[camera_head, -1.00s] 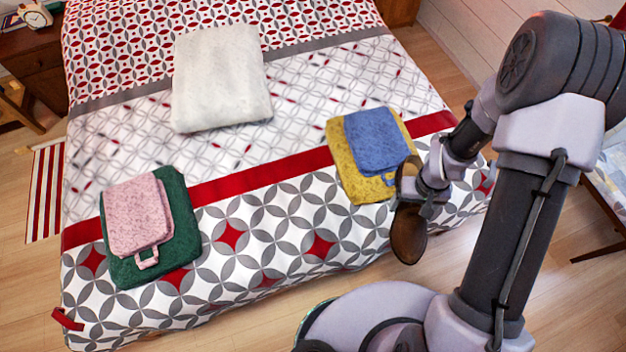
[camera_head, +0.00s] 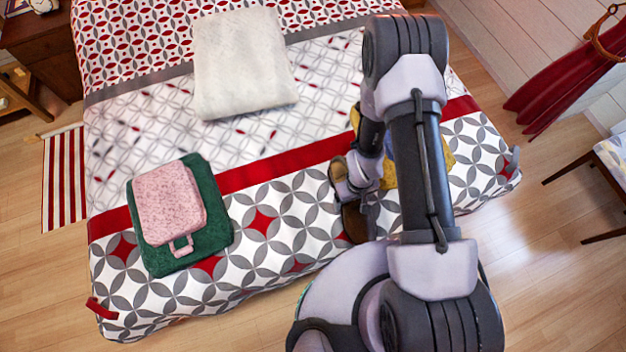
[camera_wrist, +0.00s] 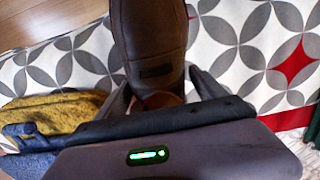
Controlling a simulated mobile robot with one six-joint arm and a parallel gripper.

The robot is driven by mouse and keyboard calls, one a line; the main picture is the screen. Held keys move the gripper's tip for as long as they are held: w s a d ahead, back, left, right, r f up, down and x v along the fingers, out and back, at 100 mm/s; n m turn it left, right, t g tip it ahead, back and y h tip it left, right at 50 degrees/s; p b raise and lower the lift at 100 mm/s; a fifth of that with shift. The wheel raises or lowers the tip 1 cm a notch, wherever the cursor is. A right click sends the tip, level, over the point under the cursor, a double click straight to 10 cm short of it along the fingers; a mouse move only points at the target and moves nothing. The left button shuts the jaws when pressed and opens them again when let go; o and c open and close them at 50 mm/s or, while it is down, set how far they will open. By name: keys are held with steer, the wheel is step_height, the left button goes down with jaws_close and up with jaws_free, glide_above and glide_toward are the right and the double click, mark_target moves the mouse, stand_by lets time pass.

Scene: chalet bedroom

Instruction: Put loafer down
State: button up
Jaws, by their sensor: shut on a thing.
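The brown loafer (camera_head: 354,222) is held in my gripper (camera_head: 352,185) in the head view, near the front edge of the bed (camera_head: 300,210). My arm hides part of it. In the wrist view the loafer (camera_wrist: 150,40) stretches away between the two fingers of my gripper (camera_wrist: 160,92), which are shut on it. The patterned bed cover lies behind it. I cannot tell how high the loafer is above the cover.
A white folded blanket (camera_head: 245,65) lies farther back. Yellow (camera_wrist: 60,110) and blue (camera_wrist: 30,140) cloths lie beside the loafer. A chair (camera_head: 608,165) stands at the right. Bare cover lies between the piles.

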steer(key=b, duration=0.2)
glide_above(320, 185)
steer(key=shift+s+d+f, duration=0.15)
steer(key=shift+d+f, duration=0.05)
steer(key=shift+f, duration=0.5)
steer(key=shift+a+f+b, duration=0.15)
steer(key=shift+f+b, duration=0.2)
step_height(320, 185, down, 3)
steer(key=shift+r+b, duration=0.1)
steer(key=shift+b, duration=0.6)
steer(key=shift+r, duration=0.1)
steer(key=o, duration=1.4)
steer(key=shift+f, duration=0.2)
steer(key=shift+c, duration=0.2)
steer(key=o, duration=0.4)
steer(key=shift+r, duration=0.15)
